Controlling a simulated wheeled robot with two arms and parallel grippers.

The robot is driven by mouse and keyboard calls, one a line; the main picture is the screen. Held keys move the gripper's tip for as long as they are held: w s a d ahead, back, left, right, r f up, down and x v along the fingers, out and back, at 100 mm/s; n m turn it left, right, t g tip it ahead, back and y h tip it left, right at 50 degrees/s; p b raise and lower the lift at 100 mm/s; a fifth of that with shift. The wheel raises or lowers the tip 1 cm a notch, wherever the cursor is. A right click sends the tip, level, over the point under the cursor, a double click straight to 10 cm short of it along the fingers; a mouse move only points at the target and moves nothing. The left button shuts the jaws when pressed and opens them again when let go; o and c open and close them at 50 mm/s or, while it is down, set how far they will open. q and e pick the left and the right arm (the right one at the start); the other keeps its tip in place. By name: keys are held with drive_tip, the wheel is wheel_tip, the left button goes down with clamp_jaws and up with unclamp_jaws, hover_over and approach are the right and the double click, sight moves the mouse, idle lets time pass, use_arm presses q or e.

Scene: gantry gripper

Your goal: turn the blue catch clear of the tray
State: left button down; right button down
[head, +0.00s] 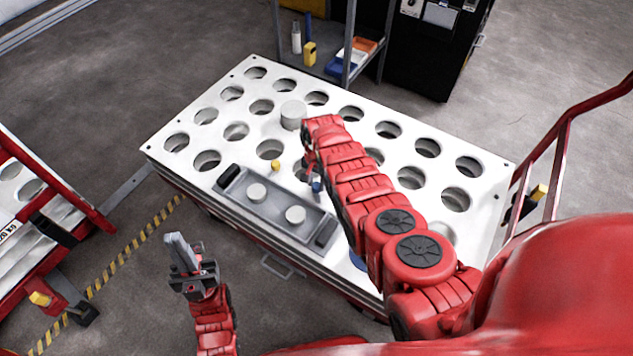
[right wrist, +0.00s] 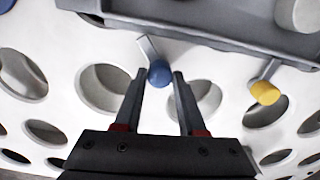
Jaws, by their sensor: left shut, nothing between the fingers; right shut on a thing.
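The grey tray (head: 275,207) with black end handles lies on the white perforated table top and holds two pale cylinders. The blue catch (head: 317,185) is at its far long side. In the right wrist view the blue catch (right wrist: 159,73) is a round knob on a short metal lever, slanting toward the tray rim (right wrist: 215,38); I cannot tell whether the lever overlaps it. My right gripper (right wrist: 159,75) is shut on the knob. A yellow catch (right wrist: 264,93) sits farther along the same side. My left gripper (head: 178,250) is shut and empty, off the table's near left side.
The white table top (head: 190,123) has rows of round holes. A pale cylinder (head: 293,114) stands on it beyond the tray. A shelf with bins (head: 350,55) stands behind, and a red cart (head: 50,225) stands left.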

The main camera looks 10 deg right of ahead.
drive_tip(key=n, duration=0.5)
drive_tip(key=shift+n, duration=2.5)
drive_tip(key=c, duration=0.5)
unclamp_jaws()
